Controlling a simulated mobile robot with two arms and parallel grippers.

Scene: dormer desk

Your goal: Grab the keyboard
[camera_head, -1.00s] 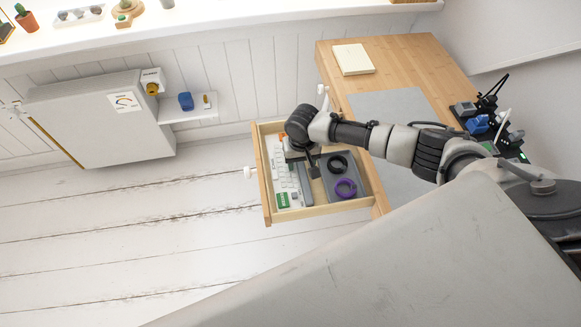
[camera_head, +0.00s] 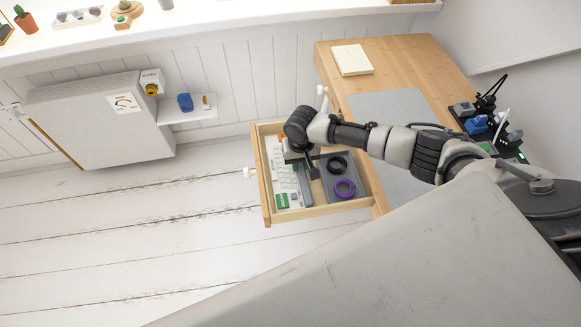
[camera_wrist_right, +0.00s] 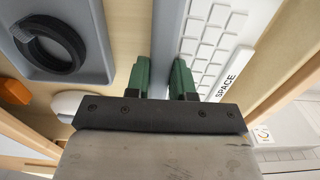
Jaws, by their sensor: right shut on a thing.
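The keyboard (camera_head: 283,181) is white with pale keys and a green patch near its front end. It lies lengthwise in the open drawer (camera_head: 266,190), along the left side. My right gripper (camera_head: 298,160) reaches down into the drawer at the keyboard's right edge. In the right wrist view the two green fingers of the gripper (camera_wrist_right: 164,75) are shut on the long grey edge of the keyboard (camera_wrist_right: 208,45). One finger is outside the edge and the other is on the key side, near the SPACE key. The hand hides part of the keyboard in the head view. My left gripper is not in view.
An orange item (camera_wrist_right: 14,91) and a white rounded item (camera_wrist_right: 66,103) are close by. Wooden drawer walls surround everything. The desk (camera_head: 420,55) stands to the right.

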